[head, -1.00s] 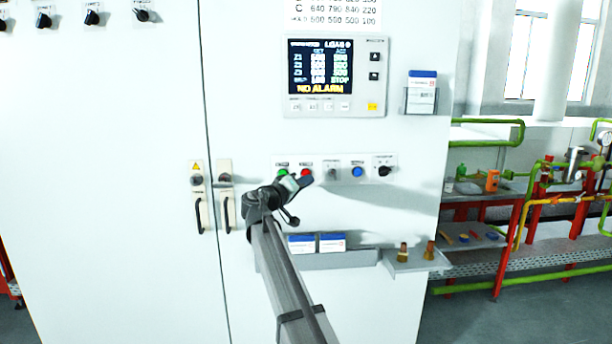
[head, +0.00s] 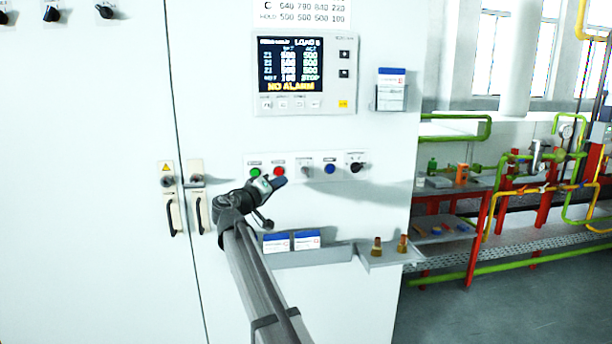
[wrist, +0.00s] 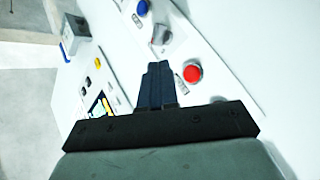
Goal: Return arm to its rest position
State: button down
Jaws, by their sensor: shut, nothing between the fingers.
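My gripper (head: 279,183) is in front of the white control cabinet (head: 90,150), just below the row of buttons and switches. In the wrist view my gripper (wrist: 157,68) shows its dark fingers together with nothing between them. The red button (wrist: 193,73) lies to the right of the fingertips there. In the head view the red button (head: 279,171) is right above the gripper tip, with the green button (head: 255,172) to its left. I cannot tell the exact gap between gripper and panel.
A display (head: 291,73) reads NO ALARM. Below the buttons a ledge (head: 340,256) holds blue-and-white cards (head: 291,241), and a small shelf (head: 392,260) bears two brass fittings (head: 389,245). A card holder (head: 391,98) hangs at upper right. Racks with pipes (head: 500,190) stand right of the cabinet.

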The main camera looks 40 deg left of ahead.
dwell(0.3)
